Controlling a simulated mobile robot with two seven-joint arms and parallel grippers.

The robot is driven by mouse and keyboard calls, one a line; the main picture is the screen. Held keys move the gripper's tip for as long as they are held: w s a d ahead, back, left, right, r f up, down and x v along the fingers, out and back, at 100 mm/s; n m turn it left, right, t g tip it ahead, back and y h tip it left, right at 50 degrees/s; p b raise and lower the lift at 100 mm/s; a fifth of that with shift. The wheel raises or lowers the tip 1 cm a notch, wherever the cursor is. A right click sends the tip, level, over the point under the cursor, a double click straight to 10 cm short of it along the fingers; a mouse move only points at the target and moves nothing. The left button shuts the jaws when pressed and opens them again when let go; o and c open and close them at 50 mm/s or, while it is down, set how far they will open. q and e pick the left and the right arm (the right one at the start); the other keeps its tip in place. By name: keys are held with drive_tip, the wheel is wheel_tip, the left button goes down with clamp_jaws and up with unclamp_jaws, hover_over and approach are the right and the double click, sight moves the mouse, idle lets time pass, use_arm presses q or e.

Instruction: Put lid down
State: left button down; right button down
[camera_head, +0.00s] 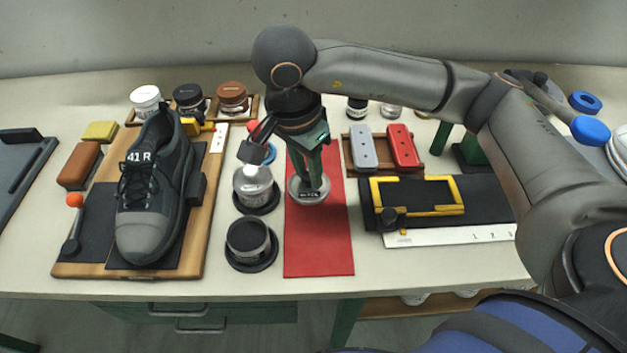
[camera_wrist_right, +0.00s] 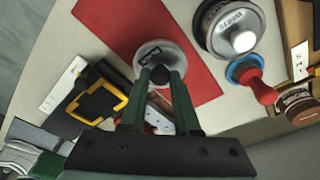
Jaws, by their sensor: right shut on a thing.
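My right gripper (camera_head: 311,188) reaches down over the red mat (camera_head: 320,250), its green fingers shut on the dark knob of a round grey lid (camera_head: 297,197). In the right wrist view the lid (camera_wrist_right: 175,53) lies flat between the fingertips (camera_wrist_right: 160,73) and the red mat (camera_wrist_right: 120,22), with a small dark label on it. I cannot tell whether it touches the mat. Left of the mat stand a jar with dark contents (camera_head: 248,236) and a jar with a silver knobbed top (camera_head: 252,187). My left gripper is not in view.
A shoe (camera_head: 150,195) marked 41 R stands on a wooden board (camera_head: 190,255) at the left. Grey (camera_head: 363,147) and red (camera_head: 402,146) blocks sit in a tray behind a yellow frame (camera_head: 455,194). The near half of the mat is clear.

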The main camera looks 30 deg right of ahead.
drive_tip(key=shift+w+d+f, duration=0.3)
drive_tip(key=shift+d+f, duration=0.1)
drive_tip(key=shift+f, duration=0.15)
drive_tip(key=shift+w+d+f, duration=0.3)
drive_tip(key=shift+d+f, duration=0.05)
drive_tip(key=shift+f, duration=0.15)
drive_tip(key=f, duration=0.3)
drive_tip(key=shift+w+d+f, duration=0.2)
drive_tip(key=shift+d+f, duration=0.05)
drive_tip(key=shift+f, duration=0.1)
drive_tip(key=shift+f, duration=0.2)
drive_tip(key=c, duration=0.6)
unclamp_jaws()
drive_tip(key=shift+c, duration=0.2)
drive_tip(key=shift+r, duration=0.1)
